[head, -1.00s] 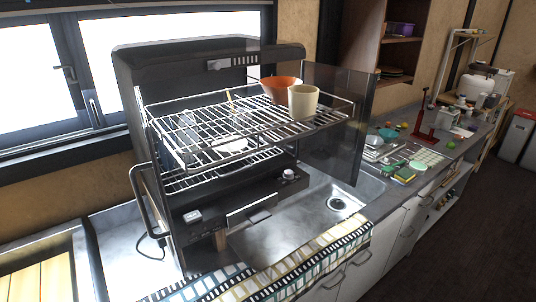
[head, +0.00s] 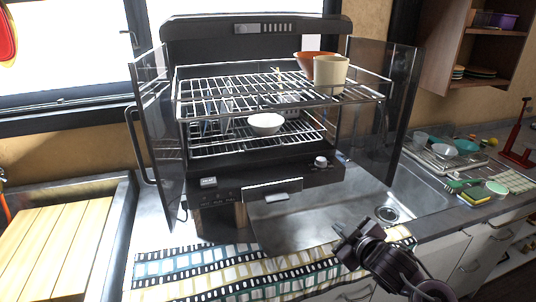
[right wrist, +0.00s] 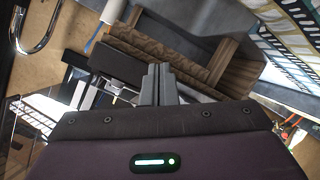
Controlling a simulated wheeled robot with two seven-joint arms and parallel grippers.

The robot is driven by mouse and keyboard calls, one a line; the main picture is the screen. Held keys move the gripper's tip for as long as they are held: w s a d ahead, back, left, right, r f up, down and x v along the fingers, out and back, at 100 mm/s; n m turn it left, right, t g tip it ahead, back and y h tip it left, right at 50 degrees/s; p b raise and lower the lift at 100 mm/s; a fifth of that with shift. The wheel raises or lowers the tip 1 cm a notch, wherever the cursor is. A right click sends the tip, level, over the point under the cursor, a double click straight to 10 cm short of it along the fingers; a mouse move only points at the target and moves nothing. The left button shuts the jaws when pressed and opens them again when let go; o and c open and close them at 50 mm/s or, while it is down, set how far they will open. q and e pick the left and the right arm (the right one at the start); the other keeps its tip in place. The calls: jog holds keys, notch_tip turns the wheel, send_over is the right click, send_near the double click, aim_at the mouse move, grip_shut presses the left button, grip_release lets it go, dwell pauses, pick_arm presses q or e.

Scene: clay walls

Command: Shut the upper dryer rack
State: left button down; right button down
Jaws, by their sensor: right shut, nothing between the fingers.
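The dryer (head: 250,27) is a black unit with both dark see-through doors open. Its upper rack (head: 225,92) is a wire shelf pulled out toward me. It holds an orange bowl (head: 306,66) and a cream cup (head: 330,70). The lower rack (head: 215,148) carries a white bowl (head: 266,123) and sits farther back. My right gripper (head: 345,236) is shut and empty, in front of and below the dryer, over the counter edge, apart from the rack. It also shows in the right wrist view (right wrist: 157,84). My left gripper is not in view.
The left door (head: 155,130) and right door (head: 402,105) flank the rack. A steel sink (head: 388,213) lies under and right of the dryer. A patterned towel (head: 225,268) hangs at the front edge. A sponge (head: 496,187) and dishes sit at right.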

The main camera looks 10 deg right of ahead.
notch_tip(320, 180, up, 16)
jog(key=w+a+n+t+y, duration=0.1)
jog(key=a+n+t+y, duration=0.1)
jog(key=n+t+y, duration=0.3)
jog(key=s+a+r+n+g+y+b, duration=0.1)
jog(key=s+a+r+n+g+y, duration=0.6)
jog(key=s+a+r+n, duration=0.65)
jog(key=n+y+p, duration=0.1)
jog(key=n+p, duration=0.1)
jog(key=p, duration=0.7)
send_near(223, 116)
jog(key=s+a, duration=0.2)
jog(key=shift+t, duration=0.3)
jog(key=w+p, duration=0.2)
jog(key=w+a+p, duration=0.1)
jog(key=w, duration=0.1)
jog(key=shift+w+a+f+p, duration=0.2)
jog(key=shift+w+p, duration=0.15)
jog(key=shift+w+f, duration=0.25)
jog(key=shift+w, duration=0.3)
